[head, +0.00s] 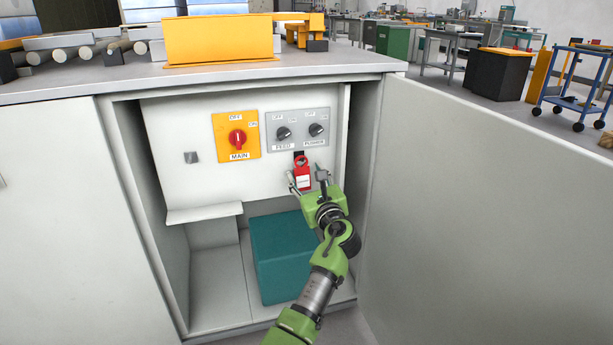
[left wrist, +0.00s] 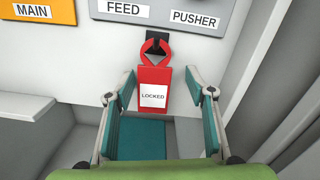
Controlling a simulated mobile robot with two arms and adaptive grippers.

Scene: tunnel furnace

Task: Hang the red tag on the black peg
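The red tag (left wrist: 154,79) bears a white label reading LOCKED. Its ring appears to be around the black peg (left wrist: 157,35), and the tag hangs down upright in front of the white panel. The tag also shows in the head view (head: 302,172), below the FEED and PUSHER knobs. The peg's dark backing (head: 299,154) shows behind the ring there. My left gripper (left wrist: 165,100) is open, with one finger on each side of the tag; the left finger is very close to the tag's edge, the right one clearly apart. My right gripper is not in view.
The panel carries a red MAIN switch (head: 237,139) and two dark knobs (head: 284,133). A ledge (head: 205,213) juts out at lower left. A teal box (head: 283,258) stands on the cabinet floor. The open cabinet door (head: 500,215) stands right of my arm.

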